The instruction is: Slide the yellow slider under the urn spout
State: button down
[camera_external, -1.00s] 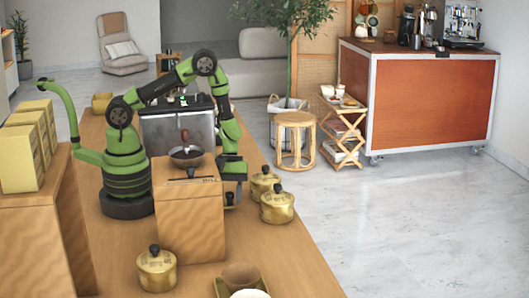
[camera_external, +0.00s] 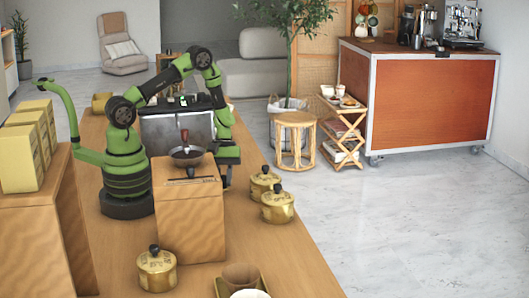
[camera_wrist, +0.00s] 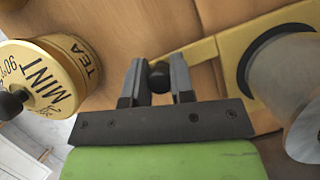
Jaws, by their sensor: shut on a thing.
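The yellow slider (camera_wrist: 205,50) shows in the wrist view as a flat bar running right into a wider plate with a dark ring. Its black knob (camera_wrist: 159,74) stands between the two fingers of my gripper (camera_wrist: 157,84), which is shut on it. A grey translucent cylinder covers part of the ring; I cannot tell what it is. In the external view my gripper is low beside the steel urn (camera_external: 178,132), behind the wooden box. The slider and the spout cannot be made out there.
A brass mint tea canister (camera_wrist: 45,80) is close on the left in the wrist view. In the external view, brass pots (camera_external: 277,206) (camera_external: 263,183) stand near the counter's right edge. The wooden box (camera_external: 190,220) with a dark bowl on top stands in front of my gripper.

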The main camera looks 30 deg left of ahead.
jog(key=w+a, duration=0.5)
jog(key=shift+w+a, duration=0.1)
jog(key=shift+a, duration=0.1)
jog(key=c, duration=1)
grip_release()
jog(key=v, duration=0.7)
jog(key=shift+w+r, duration=0.15)
jog(key=shift+r, duration=0.1)
